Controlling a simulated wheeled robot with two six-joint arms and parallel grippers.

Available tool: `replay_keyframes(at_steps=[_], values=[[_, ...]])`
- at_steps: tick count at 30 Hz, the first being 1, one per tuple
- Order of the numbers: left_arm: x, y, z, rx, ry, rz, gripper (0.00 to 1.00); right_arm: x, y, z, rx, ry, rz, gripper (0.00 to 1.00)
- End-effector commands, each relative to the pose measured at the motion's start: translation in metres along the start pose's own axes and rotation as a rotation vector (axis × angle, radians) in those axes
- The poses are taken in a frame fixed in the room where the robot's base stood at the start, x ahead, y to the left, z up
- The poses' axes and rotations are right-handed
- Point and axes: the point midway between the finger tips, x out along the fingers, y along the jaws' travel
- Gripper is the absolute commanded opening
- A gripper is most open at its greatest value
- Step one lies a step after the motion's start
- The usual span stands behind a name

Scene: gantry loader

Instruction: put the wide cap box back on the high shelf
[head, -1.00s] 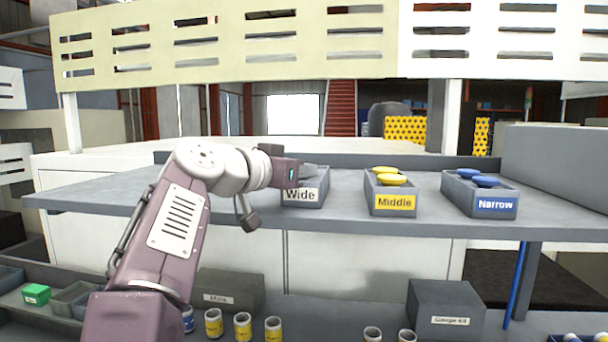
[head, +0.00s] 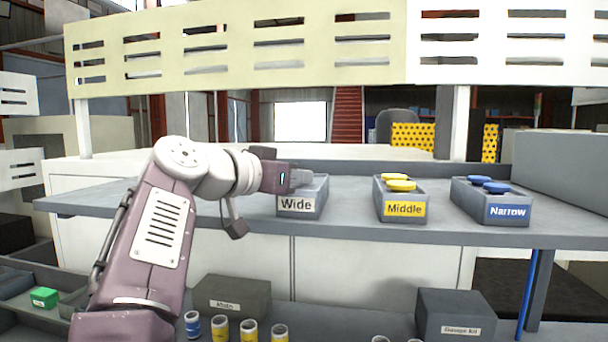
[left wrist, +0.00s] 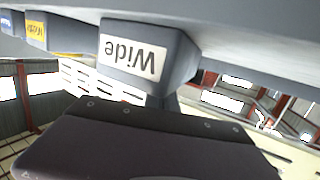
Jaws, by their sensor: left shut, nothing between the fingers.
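The wide cap box (head: 318,203) is a grey open bin with a white "Wide" label. It sits on the high shelf (head: 350,233), near its front edge. In the left wrist view the box (left wrist: 183,62) appears upside down beyond the dark gripper body. My left gripper (head: 301,178) is shut at the box's upper left rim, overlapping its opening. Whether it touches the box I cannot tell. The pale grey shape there may be fingertips or caps. The box's inside is largely hidden. My right gripper is not in view.
The Middle box (head: 425,204) with yellow caps and the Narrow box (head: 524,206) with blue caps stand to the right. A slatted panel (head: 235,50) hangs above. Lower down are yellow-banded cans (head: 220,330) and grey boxes (head: 452,312). The shelf left of the Wide box is mostly clear.

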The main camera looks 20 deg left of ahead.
Motion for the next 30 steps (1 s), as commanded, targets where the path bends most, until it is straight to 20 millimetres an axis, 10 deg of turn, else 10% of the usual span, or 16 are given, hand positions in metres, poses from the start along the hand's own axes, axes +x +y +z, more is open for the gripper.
replay_keyframes(at_steps=[5, 18, 30], values=[[0.004, 0.003, -0.006, 0.000, -0.008, -0.002, 0.00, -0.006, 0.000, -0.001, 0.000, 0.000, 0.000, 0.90], [-0.079, 0.002, 0.009, 0.000, -0.003, -0.008, 0.00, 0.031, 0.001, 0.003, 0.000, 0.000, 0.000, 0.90], [-0.112, 0.004, 0.012, 0.002, -0.003, -0.003, 0.00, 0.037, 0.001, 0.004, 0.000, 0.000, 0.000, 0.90]])
